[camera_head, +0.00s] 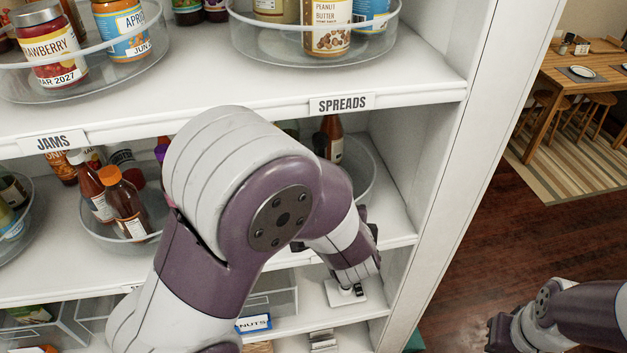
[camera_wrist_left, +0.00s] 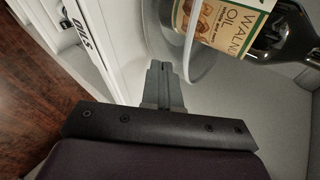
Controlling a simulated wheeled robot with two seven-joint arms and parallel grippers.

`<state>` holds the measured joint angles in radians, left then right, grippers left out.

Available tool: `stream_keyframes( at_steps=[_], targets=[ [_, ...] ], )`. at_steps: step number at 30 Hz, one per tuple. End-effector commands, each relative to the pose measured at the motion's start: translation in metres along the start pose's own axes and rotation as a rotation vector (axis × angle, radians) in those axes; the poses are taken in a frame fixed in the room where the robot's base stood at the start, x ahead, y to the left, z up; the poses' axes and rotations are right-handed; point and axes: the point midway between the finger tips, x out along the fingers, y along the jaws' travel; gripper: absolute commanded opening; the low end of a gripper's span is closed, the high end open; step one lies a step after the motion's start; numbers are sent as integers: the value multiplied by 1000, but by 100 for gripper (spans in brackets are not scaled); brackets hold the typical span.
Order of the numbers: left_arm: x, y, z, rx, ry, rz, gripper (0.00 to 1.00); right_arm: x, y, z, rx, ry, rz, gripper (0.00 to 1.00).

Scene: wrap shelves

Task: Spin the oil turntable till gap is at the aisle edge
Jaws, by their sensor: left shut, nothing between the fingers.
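The oil turntable is a clear round tray with a raised rim (camera_head: 362,172), on the middle shelf below the SPREADS label. My left arm covers much of it in the head view. A brown bottle (camera_head: 333,136) stands in it. In the left wrist view its clear rim (camera_wrist_left: 188,50) holds a dark bottle labelled walnut oil (camera_wrist_left: 240,28). My left gripper (camera_wrist_left: 161,72) is shut and empty, with its fingertips close beside the rim; I cannot tell whether they touch. The gap is not visible.
The OILS label (camera_wrist_left: 82,20) is on the shelf edge. A turntable with sauce bottles (camera_head: 88,222) stands to the left on the same shelf. A SPREADS turntable (camera_head: 262,42) is above. The white side wall (camera_head: 425,150) bounds the shelf at right, with open floor beyond.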

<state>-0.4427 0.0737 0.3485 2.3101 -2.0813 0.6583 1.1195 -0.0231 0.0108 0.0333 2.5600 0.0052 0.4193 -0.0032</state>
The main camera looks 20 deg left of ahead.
Motion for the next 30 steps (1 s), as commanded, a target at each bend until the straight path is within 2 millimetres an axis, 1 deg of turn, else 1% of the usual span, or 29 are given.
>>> stream_keyframes(
  at_steps=[6,10,20,30],
  targets=[
    [4,-3,3,-2,-1,-1,0,4,0,0,0,0,0,0],
    [4,-2,4,-1,0,-1,0,5,0,1,0,0,0,0],
    [-3,4,20,-1,0,-1,0,18,0,2,0,0,0,0],
    [-6,4,23,-1,0,-1,0,18,0,2,0,0,0,0]
  ],
)
